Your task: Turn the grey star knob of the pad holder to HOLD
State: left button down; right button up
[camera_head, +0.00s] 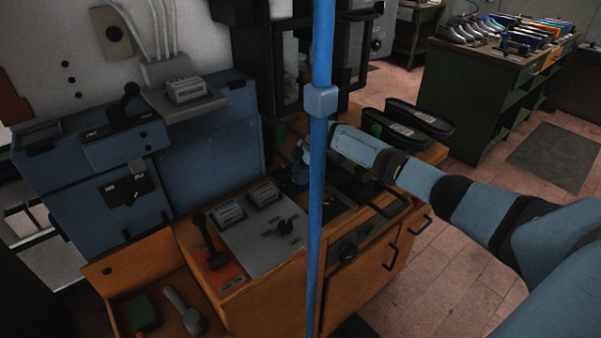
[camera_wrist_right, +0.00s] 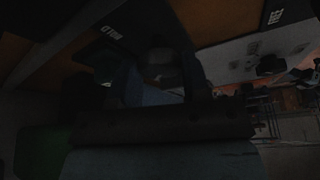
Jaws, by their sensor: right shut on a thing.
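My right arm reaches in from the right in the head view, and its right gripper (camera_head: 302,165) is at the far side of the wooden bench, partly hidden by a blue pole. In the dark right wrist view, the right gripper (camera_wrist_right: 160,88) is shut on a dull grey rounded thing, which I take for the star knob (camera_wrist_right: 163,66). The knob's shape and pointer are too dark to read. My left gripper is not in view.
The blue pole (camera_head: 321,100) stands upright across the view, close to my right arm. The orange bench (camera_head: 370,275) carries a grey control plate (camera_head: 262,238) and a black lever (camera_head: 210,240). A blue machine (camera_head: 205,150) stands left.

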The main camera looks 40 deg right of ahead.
jog(key=shift+r+m+t+p, duration=0.3)
jog(key=shift+m+p, duration=0.5)
jog(key=shift+p, duration=0.25)
jog(key=shift+s+a+m+t+p, duration=0.1)
jog(key=shift+m+t+p, duration=0.2)
jog(key=shift+m+p, duration=0.6)
jog(key=m+t+h+p, duration=0.1)
jog(key=m+p, duration=0.3)
jog(key=m+t+h+p, duration=0.1)
jog(key=m+p, duration=0.3)
jog(key=p, duration=0.1)
jog(key=shift+s+a+h, duration=0.1)
jog(key=shift+a+h, duration=0.1)
jog(key=shift+h, duration=0.2)
jog(key=shift+m+h+p, duration=0.4)
jog(key=shift+m+p, duration=0.5)
jog(key=shift+p, duration=0.2)
jog(key=shift+a+f+m+h+p, duration=0.1)
jog(key=shift+m+h+p, duration=0.4)
jog(key=shift+m, duration=0.6)
jog(key=shift+f+m+h, duration=0.1)
jog(key=shift+m+h, duration=0.2)
jog(key=shift+m, duration=0.7)
jog(key=shift+m+p, duration=0.3)
